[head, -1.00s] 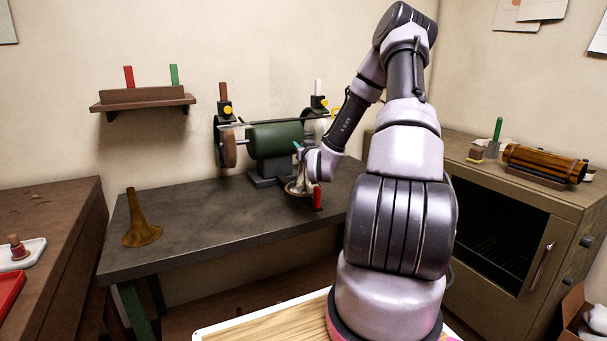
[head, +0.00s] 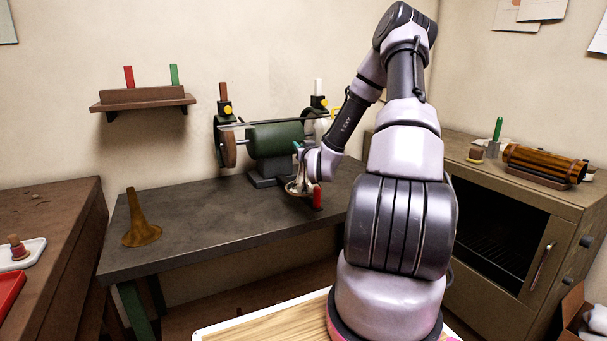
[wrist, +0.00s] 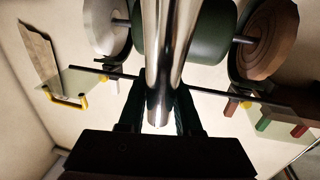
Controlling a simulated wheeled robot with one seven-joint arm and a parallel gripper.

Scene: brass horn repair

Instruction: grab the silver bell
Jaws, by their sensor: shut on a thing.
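The silver bell (head: 298,186) is at the front of the dark workbench, just in front of the green buffing machine, with its flared end down. My gripper (wrist: 158,117) is shut on the bell's narrow shiny tube (wrist: 165,60), which runs up the middle of the wrist view between the two dark fingers. In the head view my wrist and the bell's flare show, but the fingertips are mostly hidden. I cannot tell whether the flare touches the bench top.
The buffing machine (head: 275,140) with its wheels stands close behind. A red upright object (head: 317,196) is right beside the bell. A brass bell (head: 141,233) stands at the bench's left. The bench (head: 215,215) between is clear. An oven cabinet (head: 500,232) is at right.

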